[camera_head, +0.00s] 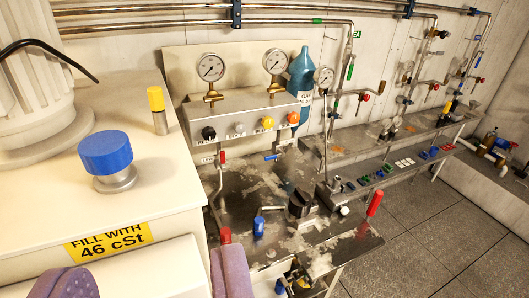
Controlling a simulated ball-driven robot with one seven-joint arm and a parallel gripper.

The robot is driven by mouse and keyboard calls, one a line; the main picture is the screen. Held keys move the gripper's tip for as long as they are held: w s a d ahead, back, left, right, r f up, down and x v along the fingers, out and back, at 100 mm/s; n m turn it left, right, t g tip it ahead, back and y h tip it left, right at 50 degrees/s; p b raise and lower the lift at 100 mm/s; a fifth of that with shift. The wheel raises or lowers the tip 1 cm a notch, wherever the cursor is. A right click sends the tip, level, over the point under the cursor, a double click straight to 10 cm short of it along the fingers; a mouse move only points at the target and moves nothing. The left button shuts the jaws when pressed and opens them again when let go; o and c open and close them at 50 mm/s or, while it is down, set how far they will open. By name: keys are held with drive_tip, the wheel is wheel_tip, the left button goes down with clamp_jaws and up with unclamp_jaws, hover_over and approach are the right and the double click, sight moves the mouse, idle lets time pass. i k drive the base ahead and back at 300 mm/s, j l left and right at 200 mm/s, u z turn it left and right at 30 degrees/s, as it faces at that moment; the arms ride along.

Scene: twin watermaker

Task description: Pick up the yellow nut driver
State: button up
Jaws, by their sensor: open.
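No nut driver can be named with certainty. A small upright yellow handle (447,107) stands at the far end of the steel bench, too small to make out. A yellow-topped metal cylinder (156,99) stands on the white cabinet at left, behind a large blue knob (107,153); it looks more like a cap or fitting. My gripper (150,270) shows at the bottom edge as two purple finger pads set wide apart, open. Nothing is seen held between them. The rest of the gripper is out of frame.
The steel bench (300,245) carries a black knob (300,203), a red handle (374,203) and a blue lever (258,227). A gauge panel (245,112) and a teal bottle (300,80) stand behind it. Pipes run along the wall. Tiled floor (430,235) is clear at right.

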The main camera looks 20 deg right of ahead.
sight(449, 104)
drive_tip(key=i+l+z, duration=0.25)
drive_tip(key=l+z, duration=0.2)
drive_tip(key=i+l+z, duration=0.3)
drive_tip(key=z, duration=0.15)
drive_tip(key=i+l+z, duration=0.2)
drive_tip(key=z, duration=0.25)
drive_tip(key=i+z, duration=0.9)
drive_tip(key=i, duration=0.95)
drive_tip(key=i+u, duration=0.45)
drive_tip(key=i+l+u, duration=0.15)
drive_tip(key=i+u, duration=0.3)
drive_tip(key=i, duration=0.2)
drive_tip(key=i+j+u, duration=0.15)
drive_tip(key=i+u, duration=0.2)
drive_tip(key=i, duration=0.2)
drive_tip(key=i+u, duration=0.35)
drive_tip(key=i, duration=0.45)
